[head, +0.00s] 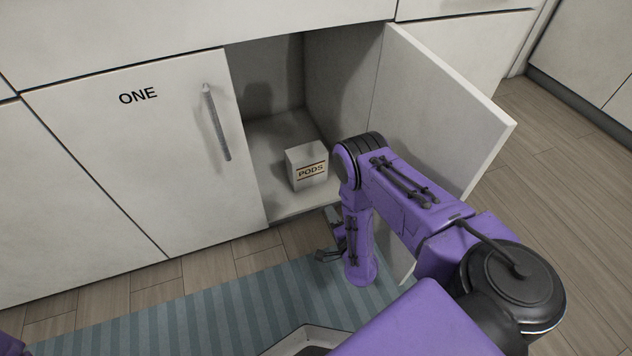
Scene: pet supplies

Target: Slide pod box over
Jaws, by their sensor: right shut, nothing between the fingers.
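The pod box (307,168), a small white box marked PODS, stands upright on the floor of an open cupboard (280,208), near its front edge. My right arm comes in from the right and bends down in front of the cupboard. My right gripper (322,256) is low, in front of and below the cupboard's front edge, apart from the box. It is shut and empty; its fingers are small and partly hidden by my arm. My left gripper is out of view; only a bit of purple shows at the bottom left corner.
The open cupboard door (440,105) swings out on the right, close behind my right arm. A shut door marked ONE (140,150) with a metal handle (216,122) is on the left. A striped blue rug (215,315) lies on the wooden floor. The cupboard interior around the box is clear.

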